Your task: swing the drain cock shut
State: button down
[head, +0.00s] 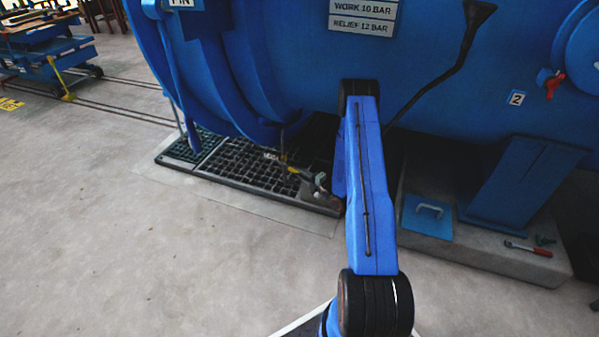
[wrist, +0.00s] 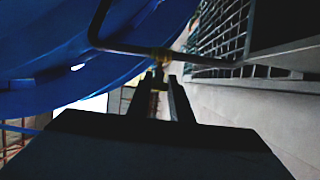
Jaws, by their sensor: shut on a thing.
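The drain cock (wrist: 161,55) shows in the wrist view as a small brass body on a thin dark pipe (wrist: 98,22) that bends under the blue vessel. My gripper (wrist: 158,80) is just below the cock, its two dark fingers shut on the cock's lever (wrist: 154,103), a narrow brownish strip between them. In the head view, my gripper (head: 308,178) is low over the floor grating, beside a small yellow part (head: 291,170) under the vessel. The lever's exact angle to the pipe is too dark and small to tell.
The blue autoclave vessel (head: 270,60) hangs close above my gripper. A black floor grating (head: 245,175) lies beneath it. A concrete plinth (head: 480,255) with a blue hatch (head: 427,217) and a red-handled tool (head: 527,248) is right of my arm.

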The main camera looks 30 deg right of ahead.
jog(key=shift+f, duration=0.1)
jog(key=c, duration=1.6)
grip_release()
jog(key=v, duration=1.7)
jog(key=shift+s, duration=0.2)
jog(key=shift+w, duration=0.1)
